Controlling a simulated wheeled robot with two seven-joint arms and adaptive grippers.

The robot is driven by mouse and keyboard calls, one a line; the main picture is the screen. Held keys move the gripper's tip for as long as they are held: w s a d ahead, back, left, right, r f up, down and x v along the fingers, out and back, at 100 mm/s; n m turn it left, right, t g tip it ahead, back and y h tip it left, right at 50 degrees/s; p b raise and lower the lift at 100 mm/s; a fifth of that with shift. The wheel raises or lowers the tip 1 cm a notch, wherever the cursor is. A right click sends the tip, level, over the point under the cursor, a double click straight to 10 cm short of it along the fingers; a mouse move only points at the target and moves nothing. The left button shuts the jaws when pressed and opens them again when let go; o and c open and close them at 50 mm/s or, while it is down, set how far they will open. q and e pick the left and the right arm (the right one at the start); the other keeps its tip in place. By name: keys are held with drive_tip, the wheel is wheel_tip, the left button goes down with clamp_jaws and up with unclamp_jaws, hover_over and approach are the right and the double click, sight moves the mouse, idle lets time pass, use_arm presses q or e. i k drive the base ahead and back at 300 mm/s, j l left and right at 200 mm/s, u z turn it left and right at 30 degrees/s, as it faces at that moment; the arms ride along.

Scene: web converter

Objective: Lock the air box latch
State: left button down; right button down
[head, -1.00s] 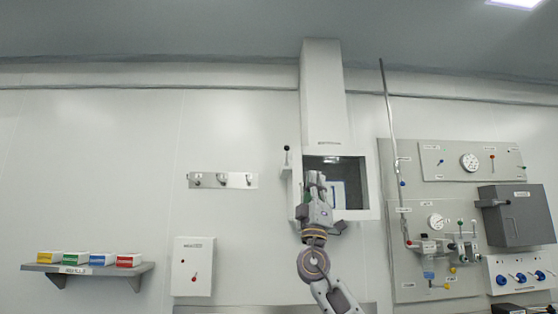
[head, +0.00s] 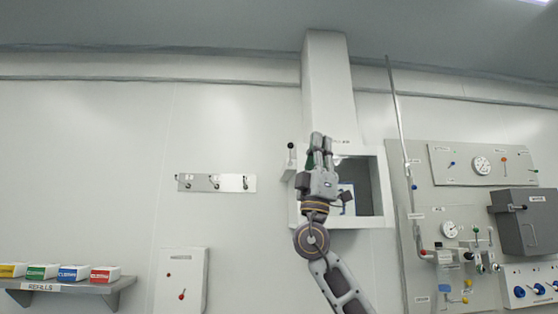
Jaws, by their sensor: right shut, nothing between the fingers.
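A white wall box (head: 378,205) with a dark square opening hangs below a white duct (head: 326,80); it appears to be the air box. A small lever with a black knob (head: 291,147) stands upright at its left side and seems to be the latch. My right gripper (head: 321,138) points up in front of the box's upper left part, with its fingertips right of the knob and apart from it in the picture. It is shut and empty, and it hides part of the opening and left frame. My left gripper is out of view.
A hook rail (head: 216,183) is on the wall to the left. A shelf with coloured boxes (head: 75,284) and a white switch box (head: 181,283) are lower left. A grey panel with gauges (head: 455,225) and a grey box (head: 525,222) stand right. The wall between is clear.

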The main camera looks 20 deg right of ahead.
sight(291, 145)
drive_tip(key=i, duration=1.4)
